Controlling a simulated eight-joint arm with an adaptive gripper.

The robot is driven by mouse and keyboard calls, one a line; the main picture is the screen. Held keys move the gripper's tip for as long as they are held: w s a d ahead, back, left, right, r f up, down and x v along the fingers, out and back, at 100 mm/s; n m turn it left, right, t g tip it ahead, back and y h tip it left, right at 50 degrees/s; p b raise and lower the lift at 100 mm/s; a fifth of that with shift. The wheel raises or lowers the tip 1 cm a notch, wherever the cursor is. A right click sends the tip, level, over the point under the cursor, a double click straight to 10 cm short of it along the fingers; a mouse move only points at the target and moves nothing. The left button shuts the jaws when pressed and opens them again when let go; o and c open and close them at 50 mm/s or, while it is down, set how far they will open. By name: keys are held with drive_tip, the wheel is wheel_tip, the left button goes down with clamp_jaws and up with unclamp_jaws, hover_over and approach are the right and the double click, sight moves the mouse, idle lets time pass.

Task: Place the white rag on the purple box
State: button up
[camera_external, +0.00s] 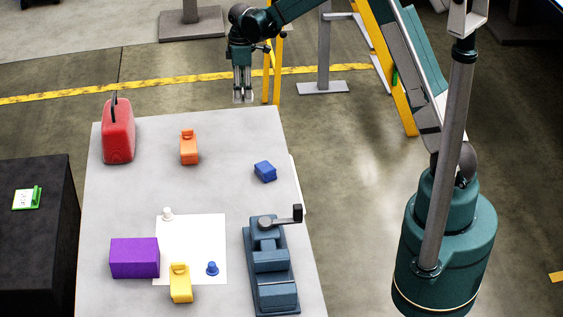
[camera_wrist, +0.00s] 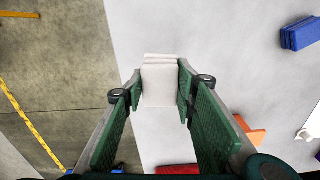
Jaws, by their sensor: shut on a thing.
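The purple box (camera_external: 134,258) sits at the near left of the grey table in the external view, at the left edge of a white sheet. My gripper (camera_external: 243,98) hangs fingers-down near the table's far right corner in that view, well away from the purple box. In the wrist view my gripper (camera_wrist: 160,88) is shut on the white rag (camera_wrist: 160,78), a pale folded block between the green fingers. In the external view the rag is too small to make out clearly.
On the table (camera_external: 225,131) stand a red can (camera_external: 118,132), an orange object (camera_external: 188,148), a blue block (camera_external: 265,171), a blue-grey vise (camera_external: 270,262) and a yellow object (camera_external: 180,284). A small white piece (camera_external: 167,214) and a blue piece (camera_external: 212,268) are near the purple box. The table's middle is clear.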

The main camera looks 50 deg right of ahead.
drive_tip(key=shift+a, duration=0.1)
drive_tip(key=s+a+r+n+p, duration=0.1)
drive_tip(key=a+r+n+p, duration=0.15)
drive_tip(key=a, duration=1.75)
drive_tip(key=s+a+r+n+p, duration=0.1)
drive_tip(key=a+n+p, duration=0.15)
drive_tip(key=a, duration=1.75)
drive_tip(key=s+a+r+n+p, duration=0.1)
drive_tip(key=s+a, duration=0.5)
drive_tip(key=a, duration=0.5)
drive_tip(key=s+a+r+n, duration=0.1)
drive_tip(key=s+a+n, duration=0.1)
drive_tip(key=s+a, duration=0.4)
drive_tip(key=s+a+r+n+p, duration=0.1)
drive_tip(key=s+a, duration=0.5)
drive_tip(key=a, duration=1)
drive_tip(key=shift+a+r+n+p, duration=0.2)
drive_tip(key=shift+r+n+p, duration=0.2)
drive_tip(key=shift+n, duration=0.2)
hover_over(133, 249)
drive_tip(key=shift+f, duration=3.15)
drive_tip(key=shift+f, duration=0.1)
